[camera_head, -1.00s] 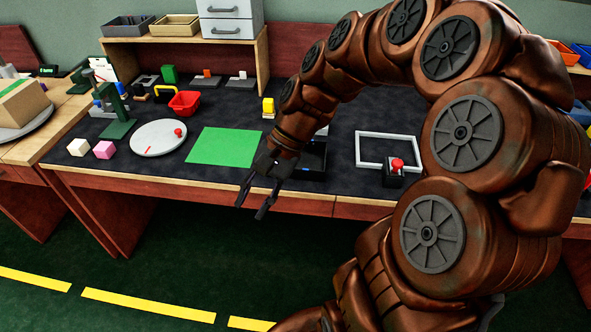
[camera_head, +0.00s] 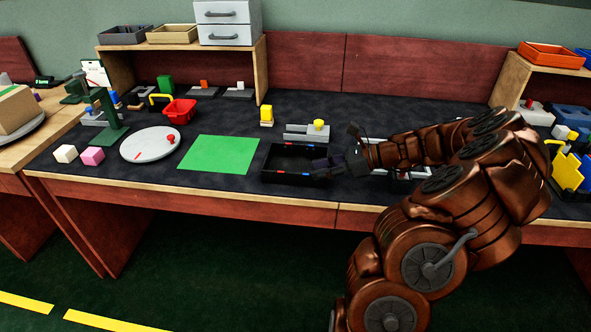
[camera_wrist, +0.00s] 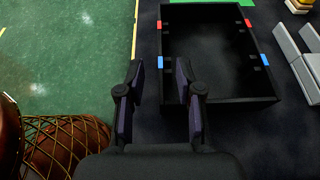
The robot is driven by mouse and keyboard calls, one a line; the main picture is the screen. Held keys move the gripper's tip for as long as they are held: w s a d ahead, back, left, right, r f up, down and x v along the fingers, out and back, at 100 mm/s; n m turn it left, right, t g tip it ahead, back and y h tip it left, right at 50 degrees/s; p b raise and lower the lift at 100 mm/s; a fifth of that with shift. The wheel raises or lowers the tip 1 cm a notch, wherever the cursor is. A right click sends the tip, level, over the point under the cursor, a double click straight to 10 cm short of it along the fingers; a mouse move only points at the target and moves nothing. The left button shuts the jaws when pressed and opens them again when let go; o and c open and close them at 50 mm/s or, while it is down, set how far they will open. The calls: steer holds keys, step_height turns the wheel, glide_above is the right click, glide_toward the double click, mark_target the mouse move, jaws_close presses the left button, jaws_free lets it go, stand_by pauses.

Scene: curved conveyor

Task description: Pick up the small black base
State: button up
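A black open-topped tray (camera_head: 268,172) with small red and blue tabs lies on the dark tabletop, right of the green mat. It also shows in the wrist view (camera_wrist: 220,101), upper right of my fingers. I cannot tell whether it is the small black base of the task. My gripper (camera_head: 318,168) is at the tray's right end in the head view, fingers pointing left.
A green mat (camera_head: 219,154) and a white round plate (camera_head: 149,146) lie to the left. A grey block with a yellow knob (camera_head: 308,132) stands behind the tray. The table's front edge (camera_head: 200,201) is close, with green floor beyond.

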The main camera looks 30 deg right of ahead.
steer(key=shift+x, duration=3.45)
steer(key=shift+r, duration=0.1)
steer(key=shift+c, duration=0.3)
jaws_close()
